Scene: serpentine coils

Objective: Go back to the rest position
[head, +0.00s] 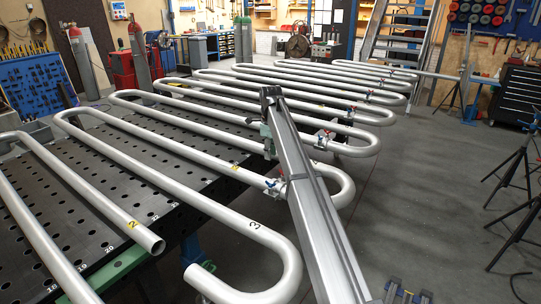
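My gripper is not clearly in view. A small dark part with blue and yellow bits (406,292) shows at the bottom edge, and I cannot tell what it is. The serpentine coil (190,190) of grey pipe lies over a dark perforated table (120,222). Its bends reach past the table's right edge. An open pipe end (152,243) with a yellow label "2" lies at the front left. A bend marked "3" (255,226) curls at the front.
A long grey beam (310,190) runs from the bottom up beside the coil bends and hides part of them. Clamps with red and blue handles (273,186) sit along the bends. Black tripods (520,165) stand at the right. The floor (420,190) between is clear.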

